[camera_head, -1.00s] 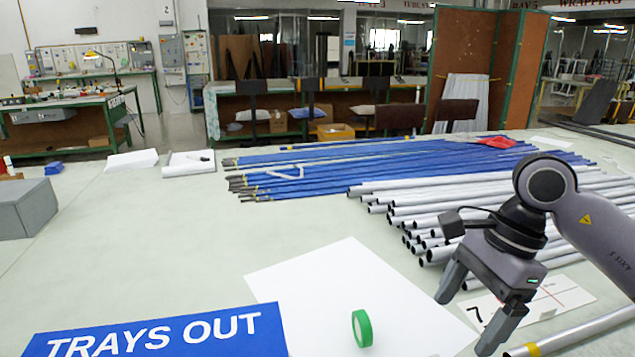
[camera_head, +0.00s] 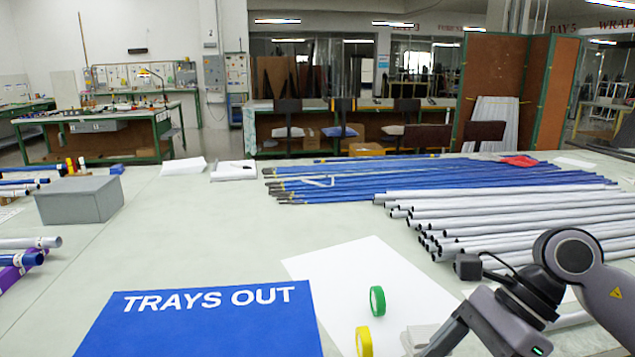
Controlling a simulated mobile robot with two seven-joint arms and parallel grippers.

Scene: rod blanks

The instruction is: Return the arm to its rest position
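My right arm comes in from the right edge, and its gripper (camera_head: 479,345) hangs at the bottom of the head view. Its fingers look spread apart with nothing seen between them, but the fingertips are cut off by the lower edge. It is right of the yellow tape roll (camera_head: 364,342) and green tape roll (camera_head: 377,300), in front of the grey rods (camera_head: 500,215). My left arm and gripper are not in view.
A blue "TRAYS OUT" sheet (camera_head: 205,325) and a white sheet (camera_head: 330,268) lie at the front. Blue rods (camera_head: 400,182) lie behind the grey ones. A grey box (camera_head: 80,199) stands at left. The table (camera_head: 210,225) is clear between box and rods.

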